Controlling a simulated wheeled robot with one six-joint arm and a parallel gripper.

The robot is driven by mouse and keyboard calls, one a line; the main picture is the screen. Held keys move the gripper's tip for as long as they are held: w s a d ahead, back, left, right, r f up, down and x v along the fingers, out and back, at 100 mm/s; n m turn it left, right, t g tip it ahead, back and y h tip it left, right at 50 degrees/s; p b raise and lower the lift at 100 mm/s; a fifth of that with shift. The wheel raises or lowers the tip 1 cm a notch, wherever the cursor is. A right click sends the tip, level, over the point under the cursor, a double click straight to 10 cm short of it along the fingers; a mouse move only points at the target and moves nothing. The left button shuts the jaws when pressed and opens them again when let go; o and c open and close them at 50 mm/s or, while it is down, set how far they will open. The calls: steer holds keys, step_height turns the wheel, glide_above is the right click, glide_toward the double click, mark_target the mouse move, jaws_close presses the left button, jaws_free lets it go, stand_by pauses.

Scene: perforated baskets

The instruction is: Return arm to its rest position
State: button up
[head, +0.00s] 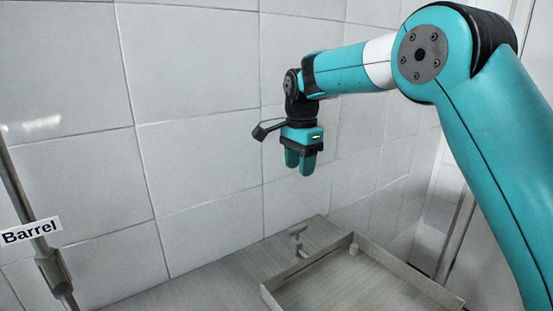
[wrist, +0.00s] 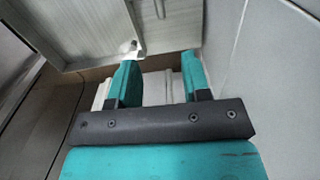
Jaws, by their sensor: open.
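My gripper (head: 300,168) hangs pointing down at the end of my teal arm, in front of the tiled wall in the head view. It is high above the grey surface and touches nothing. In the wrist view its two teal fingers (wrist: 160,78) stand apart with a clear gap and nothing between them. My arm comes in from the right and is bent at the elbow.
A shallow tray (head: 385,274) with raised edges stands below, with a small pale piece (head: 354,248) at its far corner. A small grey T-shaped fitting (head: 298,241) is beside it. A pole with a "Barrel" label (head: 31,231) stands at the left. The wall (head: 195,150) is behind my gripper.

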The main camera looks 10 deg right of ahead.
steer(key=s+a+n+y, duration=0.2)
steer(key=s+n, duration=0.8)
steer(key=s, duration=0.8)
steer(key=s+a+n+y, duration=0.2)
steer(key=s+n, duration=0.8)
steer(key=s, duration=0.8)
steer(key=shift+f+n, duration=0.2)
steer(key=shift+n, duration=0.2)
steer(key=shift+s, duration=0.1)
